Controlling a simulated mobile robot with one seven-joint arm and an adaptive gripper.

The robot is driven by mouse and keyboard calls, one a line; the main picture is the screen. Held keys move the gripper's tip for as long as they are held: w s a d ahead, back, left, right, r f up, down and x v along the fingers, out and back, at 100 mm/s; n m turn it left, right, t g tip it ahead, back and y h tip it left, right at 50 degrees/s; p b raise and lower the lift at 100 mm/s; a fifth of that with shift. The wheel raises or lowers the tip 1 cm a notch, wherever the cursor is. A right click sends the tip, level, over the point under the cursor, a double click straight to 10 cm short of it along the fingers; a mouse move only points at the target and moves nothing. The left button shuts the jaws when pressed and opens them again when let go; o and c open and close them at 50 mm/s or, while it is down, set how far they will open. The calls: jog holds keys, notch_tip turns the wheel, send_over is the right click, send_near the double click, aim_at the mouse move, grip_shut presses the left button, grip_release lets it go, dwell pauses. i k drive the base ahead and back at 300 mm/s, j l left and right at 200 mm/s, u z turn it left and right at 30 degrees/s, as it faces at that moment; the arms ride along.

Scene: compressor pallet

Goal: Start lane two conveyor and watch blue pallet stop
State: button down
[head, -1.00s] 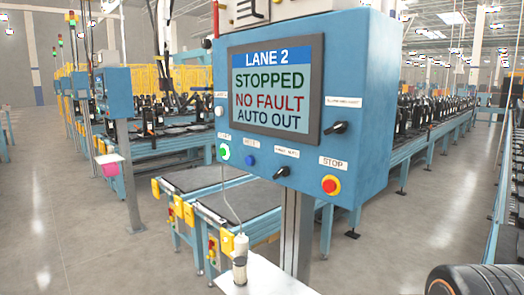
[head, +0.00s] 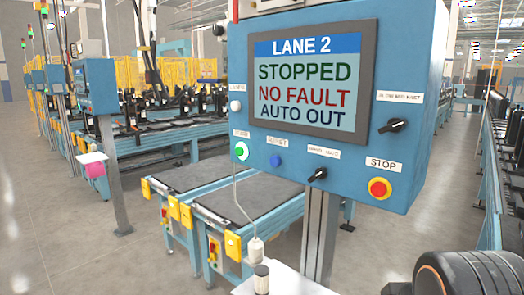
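The blue lane 2 control box (head: 345,165) stands on a grey post in front of me. Its screen (head: 308,85) reads LANE 2, STOPPED, NO FAULT, AUTO OUT. A green-centred, white-ringed button (head: 241,151) sits at its lower left, with a blue button (head: 276,161) beside it. A black selector (head: 317,175) and a red STOP button (head: 380,188) with a yellow collar are further right. Two dark-topped conveyor sections (head: 245,197) lie behind the post. I cannot make out a blue pallet. A black, orange-ringed part of my arm shows at the lower right; my gripper's fingers are out of view.
A white shelf (head: 285,284) with small bottles juts out below the panel. Lines of black compressors run behind. Grey floor is open at left.

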aim_at(240, 152)
jog(key=i+j, duration=0.1)
jog(key=j, duration=0.35)
jog(key=i+j, duration=0.15)
jog(key=j, duration=0.25)
jog(key=i+j, duration=0.1)
jog(key=j, duration=0.35)
jog(key=i+j, duration=0.1)
jog(key=j, duration=0.35)
